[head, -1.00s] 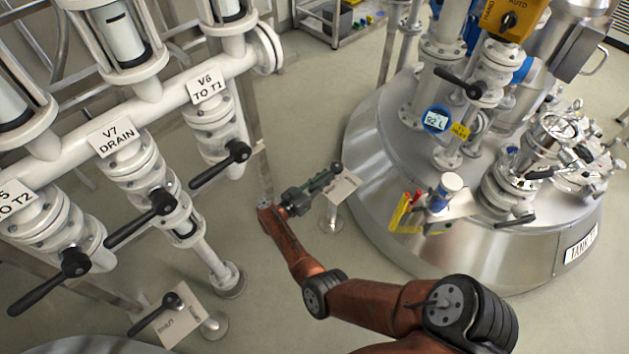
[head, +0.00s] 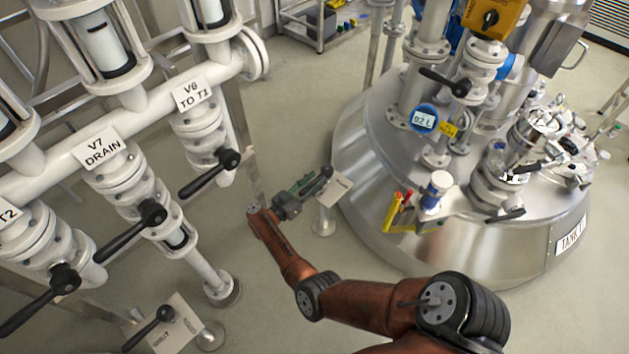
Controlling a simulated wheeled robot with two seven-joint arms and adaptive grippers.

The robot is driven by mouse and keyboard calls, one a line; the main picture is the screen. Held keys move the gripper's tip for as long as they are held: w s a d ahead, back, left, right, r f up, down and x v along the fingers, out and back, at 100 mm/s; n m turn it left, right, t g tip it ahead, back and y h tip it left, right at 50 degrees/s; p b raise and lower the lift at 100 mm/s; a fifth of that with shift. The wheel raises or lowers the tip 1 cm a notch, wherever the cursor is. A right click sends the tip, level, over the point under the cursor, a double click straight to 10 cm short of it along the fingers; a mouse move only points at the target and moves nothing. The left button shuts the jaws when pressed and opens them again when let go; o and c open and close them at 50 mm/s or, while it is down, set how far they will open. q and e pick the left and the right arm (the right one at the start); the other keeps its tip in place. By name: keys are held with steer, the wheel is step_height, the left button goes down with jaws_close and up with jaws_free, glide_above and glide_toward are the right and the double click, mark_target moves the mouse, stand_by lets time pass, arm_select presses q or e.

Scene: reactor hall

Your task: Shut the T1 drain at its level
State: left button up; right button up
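The T1 drain appears to be the post with a pale placard (head: 337,190) at the foot of the large steel tank (head: 365,225). A dark lever end (head: 325,173) shows beside the placard. My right gripper (head: 307,187) reaches this lever from the left, at its handle. The fingers overlap the handle, so I cannot tell whether they are closed on it. The lever's pivot is largely hidden. A round blue gauge (head: 424,119) on the tank seems to read "02 L" or "92 L"; its digits are small. My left gripper is not in view.
At left, white piping carries black-handled valves labelled V7 DRAIN (head: 102,152) and V6 TO T1 (head: 192,94). A similar floor placard (head: 178,325) with a black lever stands at bottom left. A yellow AUTO switch box (head: 495,17) is above the tank. Floor between is clear.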

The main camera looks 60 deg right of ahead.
steer(key=w+a, duration=0.2)
steer(key=a, duration=1)
stand_by(0.3)
